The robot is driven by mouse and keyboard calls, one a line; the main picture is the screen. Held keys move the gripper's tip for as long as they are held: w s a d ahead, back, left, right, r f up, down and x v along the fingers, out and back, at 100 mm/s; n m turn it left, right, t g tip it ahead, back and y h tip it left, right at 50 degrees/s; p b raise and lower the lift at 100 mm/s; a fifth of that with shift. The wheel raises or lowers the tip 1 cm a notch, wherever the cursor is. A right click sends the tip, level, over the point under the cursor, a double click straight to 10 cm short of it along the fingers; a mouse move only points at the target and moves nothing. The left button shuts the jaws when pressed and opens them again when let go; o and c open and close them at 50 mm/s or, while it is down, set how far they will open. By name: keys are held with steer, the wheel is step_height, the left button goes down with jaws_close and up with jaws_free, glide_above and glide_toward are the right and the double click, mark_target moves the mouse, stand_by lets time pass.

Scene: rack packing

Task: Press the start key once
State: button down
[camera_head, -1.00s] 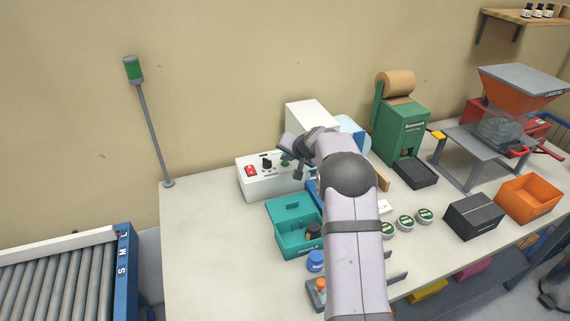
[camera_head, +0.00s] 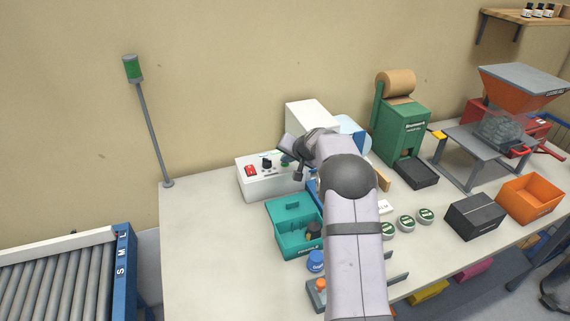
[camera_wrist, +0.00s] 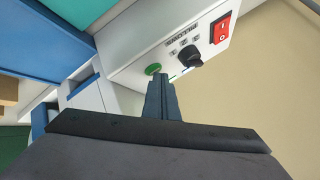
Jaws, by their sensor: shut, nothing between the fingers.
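A white control box (camera_head: 262,184) stands on the table near the wall. On its top are a red rocker switch (camera_head: 250,171), a black knob (camera_head: 267,162) and a round green key (camera_head: 285,163). In the wrist view the green key (camera_wrist: 153,69) lies just beyond my gripper (camera_wrist: 160,80), whose shut, empty fingers point toward it. I cannot tell whether the fingertips touch it. In the wrist view the black knob (camera_wrist: 188,56) and red switch (camera_wrist: 221,28) are to the right. In the head view my arm partly hides the box's right side.
An open teal box (camera_head: 285,243) stands in front of the control box. Several round tins (camera_head: 406,224), a black box (camera_head: 474,216) and a green dispenser (camera_head: 400,128) are right of my arm. The table's left part is clear.

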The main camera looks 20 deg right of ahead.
mark_target(286, 166)
steer(key=shift+r+p, duration=0.5)
steer(key=shift+r, duration=0.25)
steer(key=shift+r+p, duration=1.8)
steer(key=shift+r, duration=0.7)
